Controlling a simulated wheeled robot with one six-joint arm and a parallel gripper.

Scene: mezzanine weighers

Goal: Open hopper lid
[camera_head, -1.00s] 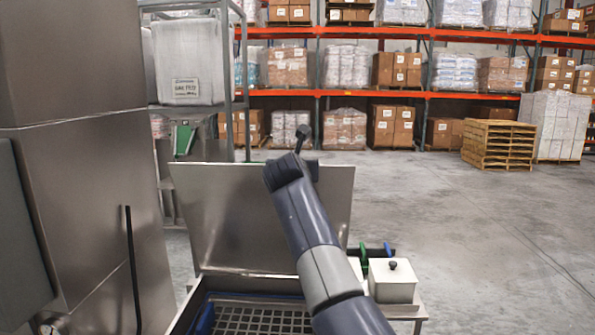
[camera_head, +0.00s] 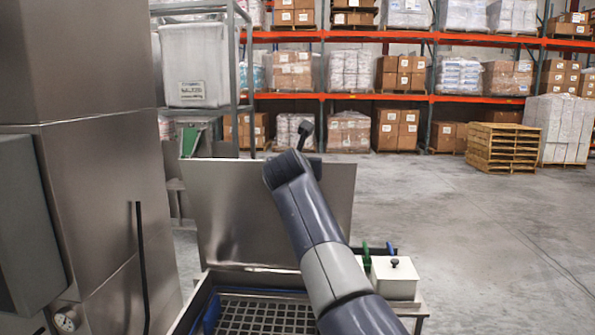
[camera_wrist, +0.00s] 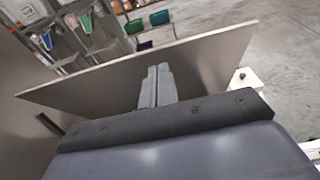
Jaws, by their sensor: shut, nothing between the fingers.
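The hopper lid (camera_head: 225,215) is a flat brushed-steel panel, raised and standing steeply at the back of the open hopper (camera_head: 190,318). A grid (camera_head: 262,318) shows inside the hopper. In the wrist view the lid (camera_wrist: 215,65) spans the picture behind my fingers. My gripper (camera_wrist: 157,72) is shut and empty, its fingertips against or just in front of the lid's inner face, below its upper edge. I cannot tell if they touch. In the head view my arm covers part of the lid's right side and hides the fingertips.
A tall steel cabinet (camera_head: 95,190) with a black rod (camera_head: 140,260) stands close on the left. A white box with a knob (camera_head: 394,280) sits right of the hopper. Behind are a metal frame with a white bin (camera_head: 195,65) and pallet racking. Open floor (camera_head: 470,220) lies to the right.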

